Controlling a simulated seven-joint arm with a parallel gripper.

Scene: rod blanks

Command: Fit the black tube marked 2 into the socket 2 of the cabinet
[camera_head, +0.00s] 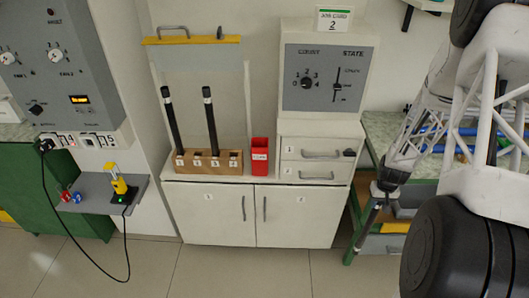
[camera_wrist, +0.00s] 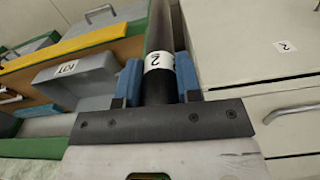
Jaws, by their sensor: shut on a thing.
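My gripper (camera_head: 383,190) is to the right of the white cabinet (camera_head: 225,215), by the green-framed bench. In the wrist view the gripper (camera_wrist: 155,100) is shut on a black tube (camera_wrist: 158,35), with blue pads on both sides of it. A white label marked 2 faces the wrist camera. In the head view the held tube (camera_head: 366,222) slants down to the left below my gripper, apart from the wooden block. The wooden block (camera_head: 207,168) on the cabinet top has several numbered sockets. Two black tubes stand in it; the digits are too small to read surely.
A red container (camera_head: 259,155) stands right of the block. A drawer unit (camera_head: 318,152) with a control panel (camera_head: 327,78) is between the block and my gripper. In the wrist view, a grey bin (camera_wrist: 72,80) and a drawer handle (camera_wrist: 292,112) flank the tube.

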